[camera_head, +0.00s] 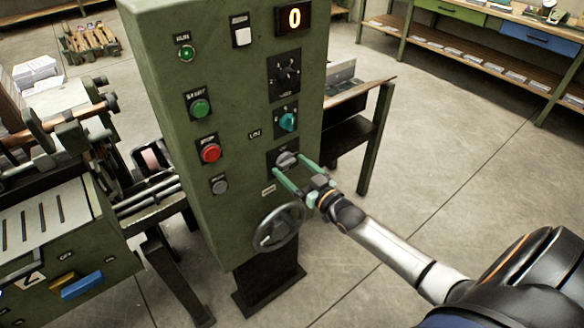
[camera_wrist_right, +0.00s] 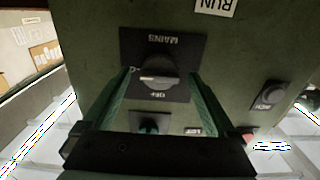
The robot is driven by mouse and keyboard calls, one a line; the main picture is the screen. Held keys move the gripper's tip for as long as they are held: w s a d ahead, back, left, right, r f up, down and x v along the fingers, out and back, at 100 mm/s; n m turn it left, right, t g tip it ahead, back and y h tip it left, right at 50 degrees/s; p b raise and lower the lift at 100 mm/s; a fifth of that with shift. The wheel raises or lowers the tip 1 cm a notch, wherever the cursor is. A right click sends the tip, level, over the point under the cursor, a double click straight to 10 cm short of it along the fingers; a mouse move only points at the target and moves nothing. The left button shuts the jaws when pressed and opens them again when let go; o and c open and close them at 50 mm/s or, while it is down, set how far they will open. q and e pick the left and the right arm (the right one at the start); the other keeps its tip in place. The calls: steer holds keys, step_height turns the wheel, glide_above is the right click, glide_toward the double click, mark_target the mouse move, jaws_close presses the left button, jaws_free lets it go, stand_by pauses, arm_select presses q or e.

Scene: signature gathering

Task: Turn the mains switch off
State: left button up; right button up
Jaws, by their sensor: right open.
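The mains switch (camera_head: 287,160) is a grey rotary knob on a black plate, low on the front of the green control cabinet. In the right wrist view the knob (camera_wrist_right: 155,68) appears upside down, with "MAINS" on one side of its plate and "OFF" on the other. My left gripper is not in view.
The green cabinet (camera_head: 155,75) also carries a teal knob (camera_head: 287,122), a black dial (camera_head: 288,76), a red button (camera_head: 210,152) and a green button (camera_head: 200,108). A handwheel (camera_head: 278,228) sticks out below the switch. Open floor lies to the right.

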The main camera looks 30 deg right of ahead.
steer(key=shift+w, duration=0.3)
steer(key=shift+c, duration=0.2)
steer(key=c, duration=1.3)
